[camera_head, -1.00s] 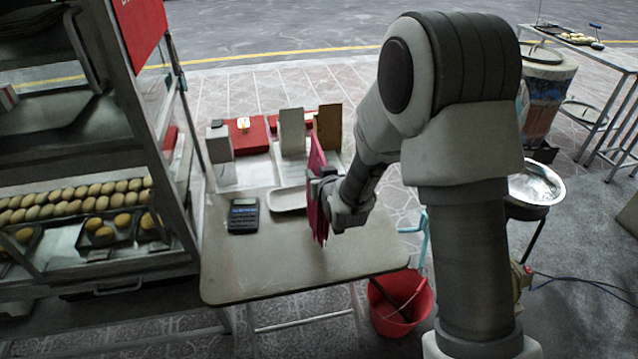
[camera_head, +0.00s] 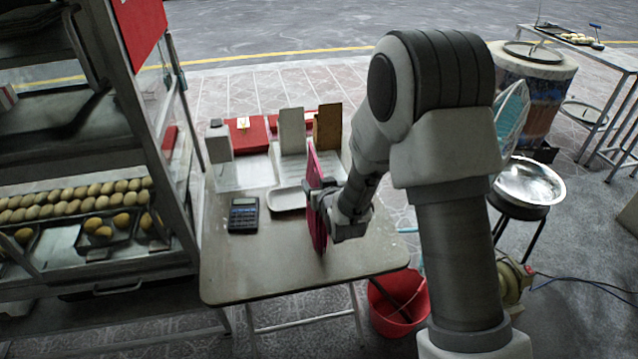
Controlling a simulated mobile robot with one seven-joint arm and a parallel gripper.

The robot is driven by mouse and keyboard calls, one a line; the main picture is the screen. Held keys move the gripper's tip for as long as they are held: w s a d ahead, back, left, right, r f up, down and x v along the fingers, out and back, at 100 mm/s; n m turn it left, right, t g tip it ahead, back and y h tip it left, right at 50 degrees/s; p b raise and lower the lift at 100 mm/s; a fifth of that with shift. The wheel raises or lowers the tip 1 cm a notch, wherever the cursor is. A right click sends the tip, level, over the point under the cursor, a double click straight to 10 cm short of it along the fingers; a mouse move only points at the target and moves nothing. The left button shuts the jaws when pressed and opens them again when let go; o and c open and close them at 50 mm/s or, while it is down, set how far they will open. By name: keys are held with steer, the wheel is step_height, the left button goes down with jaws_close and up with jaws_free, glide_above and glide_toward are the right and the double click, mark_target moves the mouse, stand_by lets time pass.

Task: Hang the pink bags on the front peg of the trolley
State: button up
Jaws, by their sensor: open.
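The pink bags (camera_head: 318,228) stand up as a thin, flat, near-vertical sheet over the right part of the small table, seen almost edge-on. My gripper (camera_head: 322,200) is at the right side of the bags, its fingers around their middle height and open. Whether the fingers touch the bags cannot be told. The bags' lower edge is near the tabletop, and I cannot tell if it rests there. The trolley (camera_head: 170,215) with its glass case stands at the left. I cannot make out its front peg in this view.
The table (camera_head: 270,262) holds a calculator (camera_head: 243,215), a white tray (camera_head: 287,199) and several upright boxes at the back. A red bucket (camera_head: 398,302) stands below the table's right side. A metal basin (camera_head: 529,181) is further right. The table's front is clear.

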steer(key=shift+r, duration=0.1)
steer(key=shift+s+r, duration=0.15)
steer(key=shift+s, duration=0.05)
steer(key=s+d+r+m+g+h, duration=0.1)
steer(key=s+d+r+g, duration=0.1)
steer(key=s+d+r, duration=0.6)
steer(key=s+d+r+g+h, duration=0.2)
steer(key=s+d+r, duration=0.3)
steer(key=s, duration=0.5)
steer(key=s+d+r+g, duration=0.1)
steer(key=s+d+r, duration=0.1)
steer(key=s, duration=0.6)
steer(key=s+d+r+m+g, duration=0.1)
steer(key=s+r+g, duration=0.1)
steer(key=s+r, duration=0.2)
steer(key=s, duration=0.3)
steer(key=shift+s+d+r+m+h, duration=0.15)
steer(key=shift+s+d+m+h, duration=0.15)
steer(key=shift+s+d+h, duration=0.1)
